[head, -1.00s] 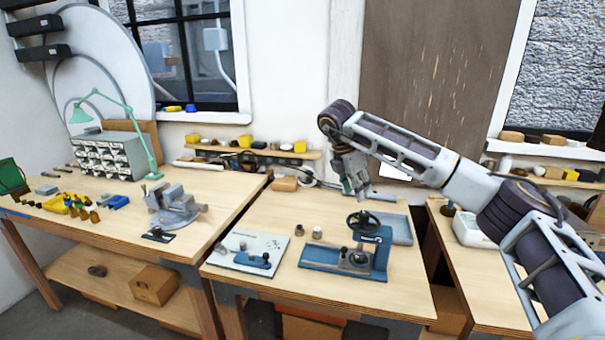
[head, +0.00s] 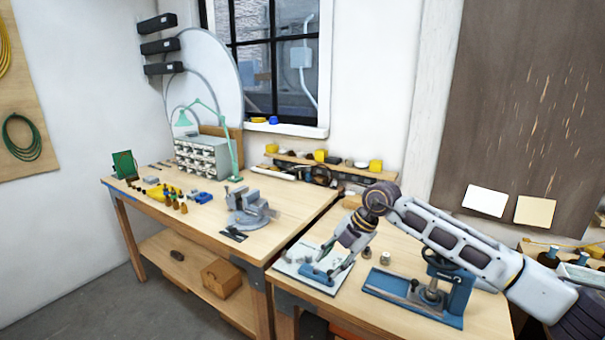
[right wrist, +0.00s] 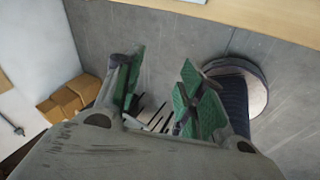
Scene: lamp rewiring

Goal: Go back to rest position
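My right gripper (head: 338,263) shows in the head view at the end of my right arm, which reaches in from the right. It points down and overlaps the white board with the blue tool (head: 318,275) in the picture. In the right wrist view its two green-padded fingers (right wrist: 160,88) stand apart with nothing between them, above grey floor (right wrist: 170,40). My left gripper is in neither view.
The middle bench carries a blue press (head: 440,290) and small metal cylinders. The left bench (head: 290,190) holds a vise (head: 248,207), a green lamp (head: 215,120) and a drawer cabinet (head: 200,155). A light wooden edge (right wrist: 265,15) crosses the wrist view's top right.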

